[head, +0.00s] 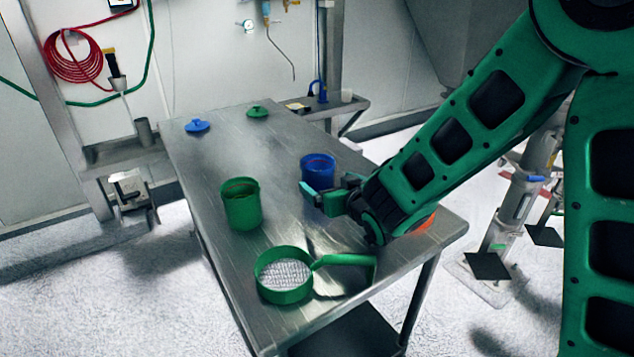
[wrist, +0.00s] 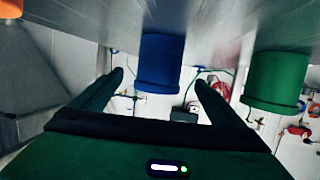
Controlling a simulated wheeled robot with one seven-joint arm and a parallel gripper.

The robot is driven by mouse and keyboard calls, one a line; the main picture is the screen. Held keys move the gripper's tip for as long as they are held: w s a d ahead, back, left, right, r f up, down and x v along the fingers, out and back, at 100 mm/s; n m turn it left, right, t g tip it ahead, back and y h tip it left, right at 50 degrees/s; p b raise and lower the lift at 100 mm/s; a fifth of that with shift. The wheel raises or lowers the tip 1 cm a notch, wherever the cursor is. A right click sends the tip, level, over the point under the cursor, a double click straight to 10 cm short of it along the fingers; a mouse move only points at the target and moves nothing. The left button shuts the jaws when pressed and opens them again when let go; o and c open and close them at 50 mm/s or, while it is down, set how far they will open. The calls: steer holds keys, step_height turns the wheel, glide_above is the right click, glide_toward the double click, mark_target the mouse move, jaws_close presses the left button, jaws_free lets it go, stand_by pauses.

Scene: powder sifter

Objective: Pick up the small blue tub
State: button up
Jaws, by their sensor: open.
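The small blue tub (head: 318,164) stands upright and open-topped on the metal table, right of the green tub. My gripper (head: 328,192) is open and low over the table, on the near side of the blue tub, hiding its lower part in the head view. In the wrist view, which looks upside down, the blue tub (wrist: 160,62) shows in the gap between my two spread fingertips (wrist: 159,80), with room on both sides. I see no finger touching it. How far it reaches between the fingers I cannot tell.
The green tub (head: 241,205) stands left of the blue one. A green sieve (head: 284,294) with a handle lies at the table's (head: 220,157) near end, below my arm. A blue lid (head: 197,126) and a green lid (head: 258,112) lie at the far end.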

mark_target(325, 178)
steer(key=shift+x, duration=3.3)
steer(key=shift+d+r, duration=0.1)
steer(key=shift+c, duration=0.4)
steer(key=c, duration=1.2)
